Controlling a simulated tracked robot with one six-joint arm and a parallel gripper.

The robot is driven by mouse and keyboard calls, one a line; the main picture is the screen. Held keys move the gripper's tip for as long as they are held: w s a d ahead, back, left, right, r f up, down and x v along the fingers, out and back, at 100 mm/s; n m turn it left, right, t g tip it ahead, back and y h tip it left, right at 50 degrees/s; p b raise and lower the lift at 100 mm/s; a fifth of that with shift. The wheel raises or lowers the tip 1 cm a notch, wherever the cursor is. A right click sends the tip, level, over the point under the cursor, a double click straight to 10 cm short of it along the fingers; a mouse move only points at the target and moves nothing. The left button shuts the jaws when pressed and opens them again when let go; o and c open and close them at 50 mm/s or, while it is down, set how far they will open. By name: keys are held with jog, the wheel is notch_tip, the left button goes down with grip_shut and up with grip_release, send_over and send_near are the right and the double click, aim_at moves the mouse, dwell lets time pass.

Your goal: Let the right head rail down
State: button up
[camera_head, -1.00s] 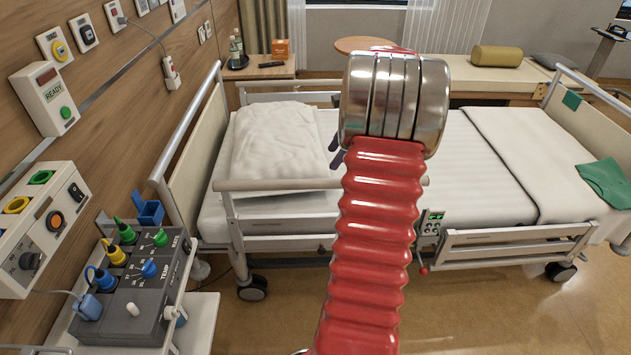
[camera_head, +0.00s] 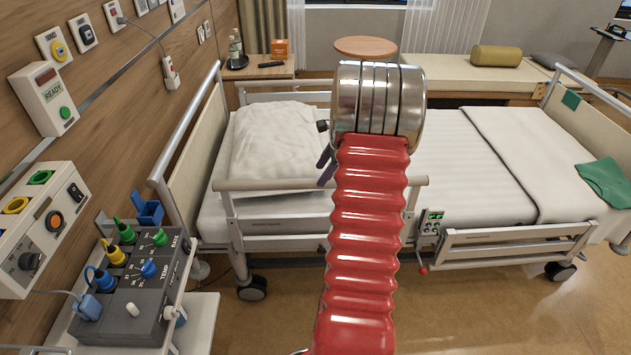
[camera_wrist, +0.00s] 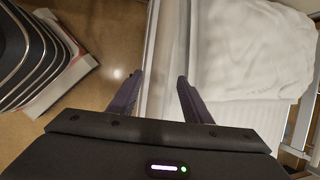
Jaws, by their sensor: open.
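The near-side head rail (camera_head: 290,184) of the bed stands raised beside the mattress, with its pale top bar level and its posts upright. A red knob (camera_head: 422,270) sits low on the near side of the bed, below the handset. My gripper (camera_head: 323,166) has dark purple fingers and shows just left of my red arm, over the rail's top bar. In the wrist view my gripper (camera_wrist: 160,76) is open and empty. The pale rail bar (camera_wrist: 151,50) runs between its fingers in that picture; I cannot tell how far below it lies. My arm hides part of the rail's right end.
A white pillow (camera_head: 277,140) lies on the bed. A trolley with a grey device (camera_head: 130,300) stands at the front left. The floor (camera_head: 480,310) at front right is clear.

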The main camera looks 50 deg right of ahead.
aim_at(316, 180)
jog(key=shift+x, duration=2.65)
jog(key=shift+c, duration=0.3)
